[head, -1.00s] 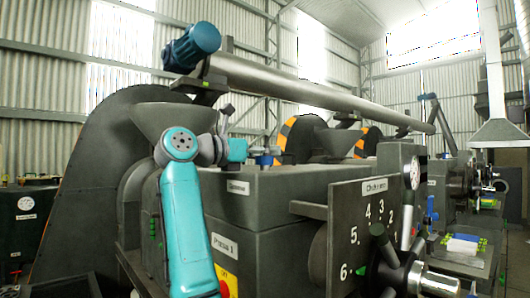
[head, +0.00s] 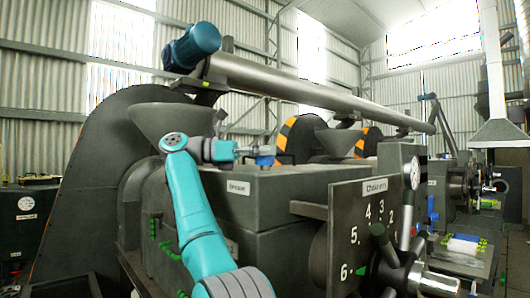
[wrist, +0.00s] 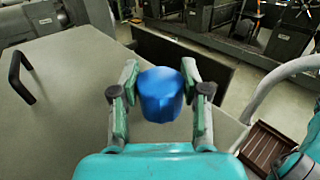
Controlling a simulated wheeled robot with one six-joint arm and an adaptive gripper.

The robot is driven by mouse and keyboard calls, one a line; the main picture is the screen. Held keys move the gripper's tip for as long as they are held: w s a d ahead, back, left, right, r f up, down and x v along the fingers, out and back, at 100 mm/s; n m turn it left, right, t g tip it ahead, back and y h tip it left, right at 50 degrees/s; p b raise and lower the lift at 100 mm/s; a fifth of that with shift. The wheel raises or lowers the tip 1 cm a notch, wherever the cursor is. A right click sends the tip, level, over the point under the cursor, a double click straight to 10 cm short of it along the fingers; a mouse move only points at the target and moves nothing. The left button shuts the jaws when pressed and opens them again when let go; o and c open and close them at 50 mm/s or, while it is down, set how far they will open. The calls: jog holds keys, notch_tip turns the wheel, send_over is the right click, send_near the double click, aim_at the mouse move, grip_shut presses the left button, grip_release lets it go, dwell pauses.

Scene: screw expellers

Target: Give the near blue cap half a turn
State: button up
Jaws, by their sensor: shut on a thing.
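The near blue cap (wrist: 161,95) stands on the flat grey top of the press housing (wrist: 60,90). In the wrist view my gripper (wrist: 160,76) has one finger on each side of it, shut on the cap. In the head view the blue cap (head: 264,161) is small, and my gripper (head: 245,152) reaches it from the left, low over the housing top. Any mark showing how far the cap is turned cannot be made out.
A black handle (wrist: 20,75) stands on the housing top at left in the wrist view. A grey hopper (head: 172,120) rises behind my arm. A numbered choke plate (head: 362,225) with a spoked handwheel (head: 395,262) is at front right. A long screw tube (head: 300,90) runs overhead.

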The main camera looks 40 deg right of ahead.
jog(key=shift+g, duration=0.3)
jog(key=o, duration=1.2)
jog(key=shift+n+t+h, duration=0.3)
jog(key=shift+t, duration=0.3)
